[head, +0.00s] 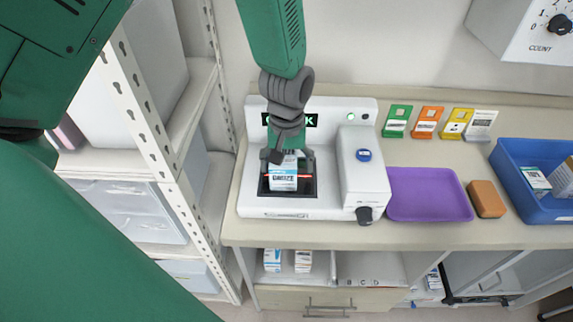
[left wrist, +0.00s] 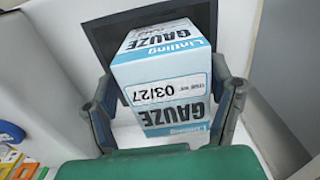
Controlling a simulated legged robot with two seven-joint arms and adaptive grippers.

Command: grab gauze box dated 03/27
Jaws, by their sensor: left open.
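A white and blue gauze box (head: 283,181) stands in the dark square recess of the white machine (head: 262,207). In the left wrist view the gauze box (left wrist: 165,75) shows the printed date 03/27, upside down. My left gripper (head: 290,160) is over the box from above and behind. Its fingers stand on either side of the box in the left wrist view, open, with small gaps visible. I cannot tell if either finger touches it. My right gripper is not in view.
A purple tray (head: 428,195) and an orange-brown block (head: 487,199) lie right of the machine. A blue bin (head: 533,203) holds small boxes. Several coloured cards (head: 427,122) stand behind. Two boxes (head: 287,260) sit on a shelf below. A metal rack (head: 150,110) stands left.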

